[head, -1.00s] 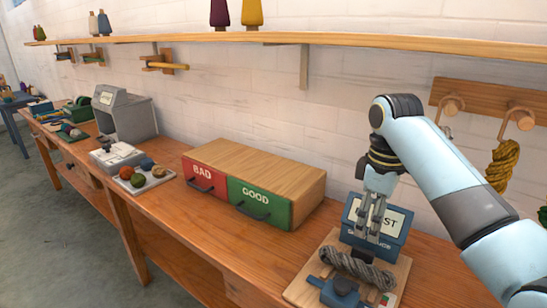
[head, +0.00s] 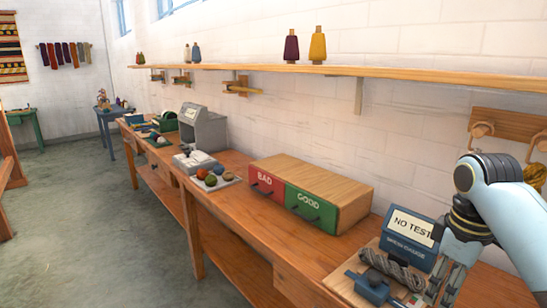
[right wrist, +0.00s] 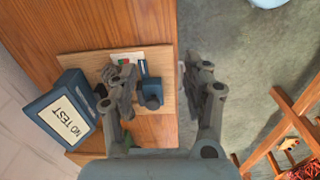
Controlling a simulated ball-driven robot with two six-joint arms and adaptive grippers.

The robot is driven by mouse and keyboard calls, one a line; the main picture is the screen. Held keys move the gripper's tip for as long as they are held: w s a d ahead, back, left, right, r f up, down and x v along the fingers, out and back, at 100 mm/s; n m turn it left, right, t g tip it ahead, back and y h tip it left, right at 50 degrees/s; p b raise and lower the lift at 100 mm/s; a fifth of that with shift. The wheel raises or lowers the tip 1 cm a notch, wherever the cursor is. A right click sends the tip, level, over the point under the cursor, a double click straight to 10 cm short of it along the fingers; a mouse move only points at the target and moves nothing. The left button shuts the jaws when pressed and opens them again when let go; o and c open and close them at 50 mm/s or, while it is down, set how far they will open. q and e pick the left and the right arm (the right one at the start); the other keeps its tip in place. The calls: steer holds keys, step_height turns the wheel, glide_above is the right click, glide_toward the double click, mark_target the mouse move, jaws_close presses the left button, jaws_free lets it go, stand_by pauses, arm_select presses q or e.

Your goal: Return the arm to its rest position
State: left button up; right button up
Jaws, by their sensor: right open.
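My right arm comes in from the right edge in the head view. My right gripper (head: 447,290) hangs down at the right end of the grey skein (head: 392,268), partly in front of the test board. In the right wrist view the two fingers of my right gripper (right wrist: 160,72) are spread apart with nothing between them. The left finger covers part of the test board (right wrist: 85,40), and the right finger is over the grey floor. The skein lies on the board, by the blue gauge (head: 408,232) reading "NO TEST". My left gripper is not in view.
A wooden box with a red BAD drawer (head: 265,181) and a green GOOD drawer (head: 308,206) stands left of the gauge. A wall shelf (head: 390,74) runs above the bench, and a peg rack (head: 505,128) hangs at right. Open floor (head: 80,210) lies at left.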

steer(key=s+a+f+m+t, duration=0.2)
steer(key=s+f+m, duration=0.15)
steer(key=s, duration=0.95)
steer(key=s+a+r+m+t, duration=0.1)
steer(key=s+r+m, duration=0.3)
steer(key=s, duration=0.7)
step_height(320, 180, down, 32)
steer(key=s+d+g+b, duration=0.1)
steer(key=s+d+b, duration=0.1)
steer(key=b, duration=0.4)
arm_select(q)
step_height(320, 180, down, 11)
steer(key=s+b, duration=0.1)
steer(key=b, duration=0.3)
steer(key=shift+b, duration=0.35)
arm_select(e)
steer(key=s+d+f+g, duration=0.1)
steer(key=s+f, duration=1.7)
steer(key=f, duration=0.3)
steer(key=shift+d+h, duration=0.25)
steer(key=shift+h, duration=0.05)
steer(key=shift+s+n+g, duration=0.1)
steer(key=shift+n+g, duration=0.15)
steer(key=shift+g, duration=0.05)
